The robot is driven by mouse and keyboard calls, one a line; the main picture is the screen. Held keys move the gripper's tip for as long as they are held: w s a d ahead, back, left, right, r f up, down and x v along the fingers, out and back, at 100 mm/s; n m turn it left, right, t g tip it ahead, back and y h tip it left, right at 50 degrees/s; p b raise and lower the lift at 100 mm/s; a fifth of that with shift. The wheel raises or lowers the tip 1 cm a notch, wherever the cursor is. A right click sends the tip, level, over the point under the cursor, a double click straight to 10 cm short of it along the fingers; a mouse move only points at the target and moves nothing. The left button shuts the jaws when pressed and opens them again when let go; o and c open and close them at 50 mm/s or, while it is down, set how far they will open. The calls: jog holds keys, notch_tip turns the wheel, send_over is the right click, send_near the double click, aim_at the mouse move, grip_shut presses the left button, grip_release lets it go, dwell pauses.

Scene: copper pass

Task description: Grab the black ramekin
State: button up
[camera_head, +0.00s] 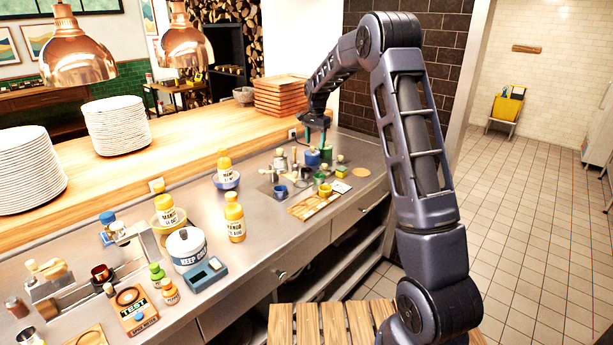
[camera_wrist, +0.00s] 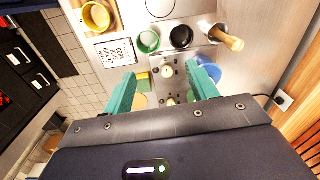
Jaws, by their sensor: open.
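The black ramekin (camera_wrist: 181,37) shows in the wrist view as a small round dark cup on the steel counter. It stands just right of a green ramekin (camera_wrist: 148,41) and left of a metal pot with a wooden-handled tool (camera_wrist: 226,38). My gripper (camera_wrist: 163,86) has its two teal fingers spread apart, with nothing held between them. The ramekin lies beyond the fingertips, toward the top of the picture. In the head view my gripper (camera_head: 316,136) points down over the far part of the counter; I cannot make out the black ramekin there.
A blue container (camera_wrist: 208,70) is close by the right finger. A yellow cup (camera_wrist: 96,16) and a printed card (camera_wrist: 115,50) are at the upper left. In the head view, mustard bottles (camera_head: 235,222) and a white pot (camera_head: 187,250) stand nearer on the counter.

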send_near(306, 170)
jog(key=s+r, duration=0.2)
jog(key=shift+m, duration=0.4)
notch_tip(306, 170, down, 11)
jog(key=shift+r, duration=0.1)
jog(key=c, duration=0.8)
